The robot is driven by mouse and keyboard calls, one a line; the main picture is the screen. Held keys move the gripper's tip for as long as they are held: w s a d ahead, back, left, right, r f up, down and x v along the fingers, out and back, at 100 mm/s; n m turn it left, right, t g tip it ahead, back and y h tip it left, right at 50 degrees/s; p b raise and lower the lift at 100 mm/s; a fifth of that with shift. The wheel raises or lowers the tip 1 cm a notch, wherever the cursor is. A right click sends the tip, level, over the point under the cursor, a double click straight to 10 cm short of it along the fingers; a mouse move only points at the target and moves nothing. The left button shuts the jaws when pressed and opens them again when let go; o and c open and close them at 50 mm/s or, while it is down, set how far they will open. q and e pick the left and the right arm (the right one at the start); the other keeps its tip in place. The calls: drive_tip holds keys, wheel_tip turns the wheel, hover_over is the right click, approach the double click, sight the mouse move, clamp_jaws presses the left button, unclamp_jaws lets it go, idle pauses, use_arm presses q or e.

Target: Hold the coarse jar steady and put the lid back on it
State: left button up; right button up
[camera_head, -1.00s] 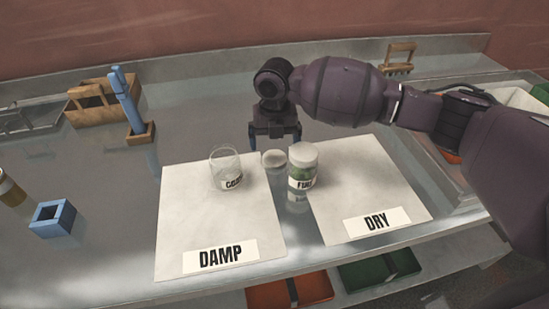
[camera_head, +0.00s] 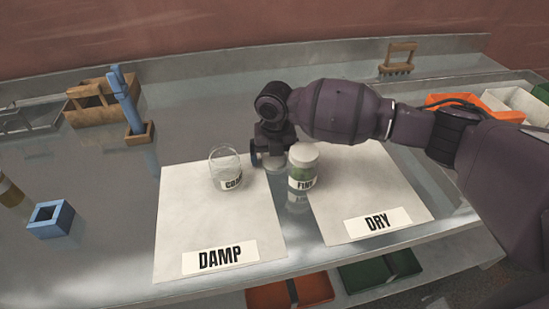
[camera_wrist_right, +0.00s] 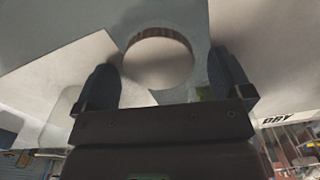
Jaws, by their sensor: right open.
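The coarse jar (camera_head: 225,166) is clear glass with its top open and a partly visible label starting "CO". It stands upright on the white DAMP sheet (camera_head: 195,225). My right gripper (camera_head: 272,160) is low, to the right of this jar and just left of the fine jar. In the right wrist view, a pale round lid (camera_wrist_right: 158,62) with a ribbed edge lies between the spread fingers of my right gripper (camera_wrist_right: 162,66). The fingers are open, and gaps to the lid seem to show. My left gripper is not in view.
The fine jar (camera_head: 303,168), with its pale lid on, stands close to my right gripper. The DRY sheet (camera_head: 370,190) is at the right. A blue square holder (camera_head: 51,219) and a wooden stand with a blue tool (camera_head: 126,100) are at the left.

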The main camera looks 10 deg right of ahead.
sight(275, 159)
drive_tip(key=c, duration=0.9)
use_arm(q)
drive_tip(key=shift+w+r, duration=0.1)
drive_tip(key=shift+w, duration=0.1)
use_arm(e)
drive_tip(key=shift+c, duration=0.4)
use_arm(q)
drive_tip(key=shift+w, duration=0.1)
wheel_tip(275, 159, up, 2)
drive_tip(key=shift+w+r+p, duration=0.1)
drive_tip(key=shift+p, duration=0.7)
use_arm(e)
wheel_tip(275, 159, up, 20)
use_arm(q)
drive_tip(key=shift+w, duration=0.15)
